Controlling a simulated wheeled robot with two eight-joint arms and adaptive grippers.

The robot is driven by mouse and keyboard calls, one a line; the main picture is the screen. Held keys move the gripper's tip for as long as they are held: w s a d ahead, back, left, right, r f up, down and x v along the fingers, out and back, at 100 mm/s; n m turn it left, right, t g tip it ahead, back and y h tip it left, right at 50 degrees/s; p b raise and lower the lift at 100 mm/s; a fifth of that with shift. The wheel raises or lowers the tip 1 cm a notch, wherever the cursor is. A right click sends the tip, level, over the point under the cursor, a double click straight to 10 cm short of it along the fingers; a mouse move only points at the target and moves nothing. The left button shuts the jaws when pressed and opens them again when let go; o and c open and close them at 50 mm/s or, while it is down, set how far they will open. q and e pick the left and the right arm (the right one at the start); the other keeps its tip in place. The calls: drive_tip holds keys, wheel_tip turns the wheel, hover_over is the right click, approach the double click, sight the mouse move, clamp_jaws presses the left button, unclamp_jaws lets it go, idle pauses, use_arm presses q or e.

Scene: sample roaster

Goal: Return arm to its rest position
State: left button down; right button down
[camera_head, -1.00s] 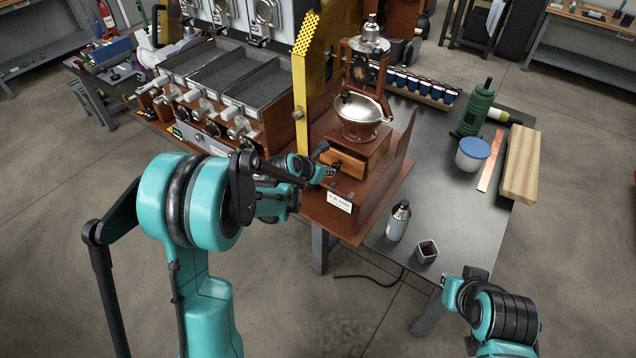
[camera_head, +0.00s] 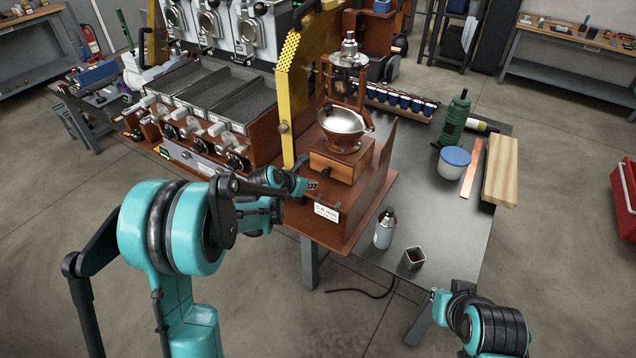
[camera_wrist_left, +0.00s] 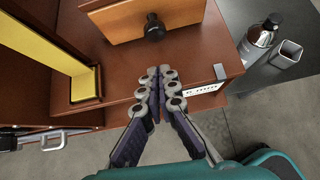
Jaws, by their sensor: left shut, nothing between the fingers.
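My left gripper (camera_head: 311,186) reaches in from the left, in front of the wooden grinder (camera_head: 362,160) and low beside its drawer (camera_head: 330,168). In the left wrist view its fingers (camera_wrist_left: 157,72) are together with nothing between them. They are over the brown stand's front edge, near a white label (camera_wrist_left: 200,88). The drawer's dark knob (camera_wrist_left: 154,27) is beyond the fingertips, with a gap between. My right arm shows at the lower right, but its fingers cannot be made out.
A yellow upright (camera_head: 290,95) stands left of the grinder, beside the roaster trays (camera_head: 233,93). A metal bottle (camera_head: 384,230) and a small square cup (camera_head: 413,258) stand on the grey table (camera_head: 450,215) to the right. A red bin (camera_head: 625,190) is at the far right.

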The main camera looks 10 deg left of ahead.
use_arm(q)
drive_tip(key=p+v, duration=0.2)
drive_tip(key=v, duration=0.7)
drive_tip(key=s+r+m+g+y, duration=0.1)
drive_tip(key=s+r+m+y, duration=0.1)
drive_tip(key=s+m, duration=1.1)
drive_tip(key=s+d+r+m+y, duration=0.1)
drive_tip(key=s+r+m, duration=0.2)
drive_tip(key=s+m, duration=1.1)
drive_tip(key=shift+d+m+g+y, duration=0.25)
drive_tip(key=shift+m+g+y, duration=0.15)
drive_tip(key=shift+m, duration=1.7)
drive_tip(key=shift+s, duration=0.1)
